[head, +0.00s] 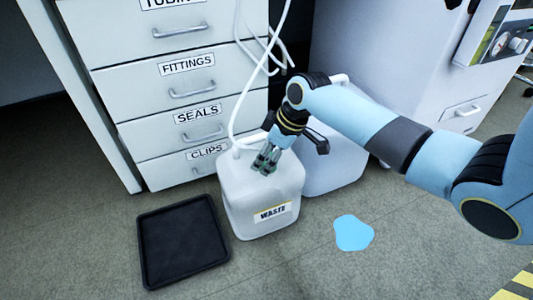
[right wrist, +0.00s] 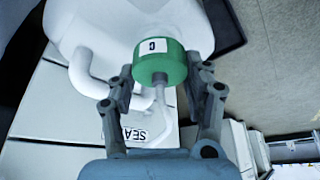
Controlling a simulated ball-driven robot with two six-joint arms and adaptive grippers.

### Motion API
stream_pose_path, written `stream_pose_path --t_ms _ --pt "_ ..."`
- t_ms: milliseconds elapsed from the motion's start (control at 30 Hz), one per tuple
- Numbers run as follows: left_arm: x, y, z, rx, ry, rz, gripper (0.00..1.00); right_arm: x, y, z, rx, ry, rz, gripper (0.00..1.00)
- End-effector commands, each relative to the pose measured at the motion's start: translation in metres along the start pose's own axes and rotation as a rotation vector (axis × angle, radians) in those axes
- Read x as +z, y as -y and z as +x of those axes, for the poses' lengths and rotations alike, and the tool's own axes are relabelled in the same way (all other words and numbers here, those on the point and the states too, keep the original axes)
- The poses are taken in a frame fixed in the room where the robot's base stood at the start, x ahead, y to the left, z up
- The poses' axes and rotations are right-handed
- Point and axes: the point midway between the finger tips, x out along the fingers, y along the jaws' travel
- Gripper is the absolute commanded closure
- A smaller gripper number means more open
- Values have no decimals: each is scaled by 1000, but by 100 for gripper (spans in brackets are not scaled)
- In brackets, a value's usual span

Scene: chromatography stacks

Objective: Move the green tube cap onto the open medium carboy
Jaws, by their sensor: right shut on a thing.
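The green tube cap (right wrist: 160,65) has a white label with a "C" and a grey stem with a pale tube running from it. My right gripper (right wrist: 163,88) is shut on it, one finger on each side. In the head view my right gripper (head: 265,162) points down at the top of the white carboy (head: 235,205) labelled "WASTE". The carboy also fills the top of the right wrist view (right wrist: 95,25). Its opening is hidden behind the cap and gripper. I cannot tell whether the cap touches it. My left gripper is not in view.
A second white carboy (head: 335,165) stands behind, partly hidden by my right arm. A black tray (head: 185,243) lies on the floor at left, and a blue puddle (head: 353,232) at right. A drawer cabinet (head: 180,75) stands behind, with a white tube (head: 236,110) hanging before it.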

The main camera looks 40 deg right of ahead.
Motion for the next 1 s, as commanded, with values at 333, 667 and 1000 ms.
stream_pose_path --t_ms 333,667,1000 --pt "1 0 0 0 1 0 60 0 0 2 1 -1 0 83" --pt "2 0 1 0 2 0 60 4 0 9 0 0 1 83" --pt "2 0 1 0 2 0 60 4 0 10 1 -1 0 41"
